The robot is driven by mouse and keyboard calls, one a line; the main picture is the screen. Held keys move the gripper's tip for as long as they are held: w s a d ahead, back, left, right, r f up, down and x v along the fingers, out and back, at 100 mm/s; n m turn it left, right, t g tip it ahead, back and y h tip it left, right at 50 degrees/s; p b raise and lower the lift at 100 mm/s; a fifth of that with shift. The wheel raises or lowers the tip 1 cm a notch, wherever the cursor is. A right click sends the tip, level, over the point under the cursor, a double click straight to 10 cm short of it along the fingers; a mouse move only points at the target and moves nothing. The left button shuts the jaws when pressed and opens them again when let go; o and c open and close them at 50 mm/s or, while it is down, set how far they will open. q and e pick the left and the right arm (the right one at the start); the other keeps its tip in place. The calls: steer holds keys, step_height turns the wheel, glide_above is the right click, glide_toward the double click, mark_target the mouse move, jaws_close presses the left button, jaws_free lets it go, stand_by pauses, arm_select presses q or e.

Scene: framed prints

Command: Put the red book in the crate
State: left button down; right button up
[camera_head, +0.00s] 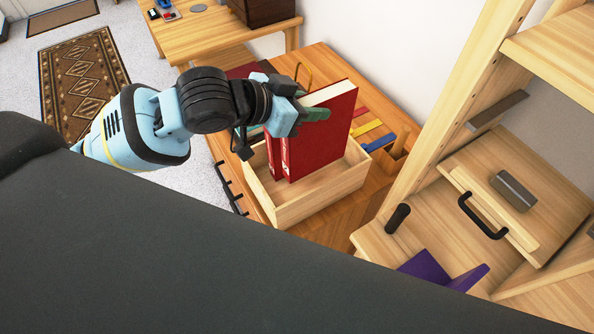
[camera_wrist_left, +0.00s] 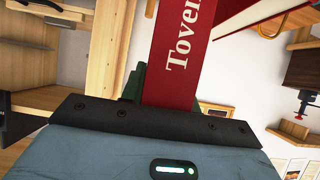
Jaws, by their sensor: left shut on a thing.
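The red book (camera_head: 325,138) stands roughly upright, pale page edges on top, its lower part inside the light wooden crate (camera_head: 318,204). My left gripper (camera_head: 300,114) is shut on the upper part of the book, with green fingers at its sides. In the left wrist view the red spine with white lettering (camera_wrist_left: 178,50) runs between the fingers. I cannot tell whether the book rests on the crate floor, which is partly hidden. Another narrow red strip (camera_head: 273,158) shows beside it in the crate. My right gripper is not in view.
The crate stands on a wooden cabinet top with dark handles (camera_head: 230,188). Coloured strips (camera_head: 372,133) lie behind it. A wooden shelf unit (camera_head: 440,120) rises close on the right, with a purple object (camera_head: 440,270) low down. A desk (camera_head: 205,38) stands behind.

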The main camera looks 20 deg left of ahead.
mark_target(284, 144)
arm_select(q)
steer(key=shift+f+b, duration=0.7)
steer(key=shift+f, duration=4.2)
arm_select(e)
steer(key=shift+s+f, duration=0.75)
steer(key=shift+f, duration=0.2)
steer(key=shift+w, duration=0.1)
arm_select(q)
steer(key=c, duration=1)
jaws_free()
steer(key=shift+f, duration=0.2)
steer(key=shift+c, duration=0.2)
steer(key=shift+r, duration=0.2)
steer(key=v, duration=1)
steer(key=shift+s+a, duration=0.2)
steer(key=shift+s, duration=0.05)
steer(key=shift+s+a+r, duration=0.3)
steer(key=shift+s+r, duration=0.1)
steer(key=shift+s, duration=0.15)
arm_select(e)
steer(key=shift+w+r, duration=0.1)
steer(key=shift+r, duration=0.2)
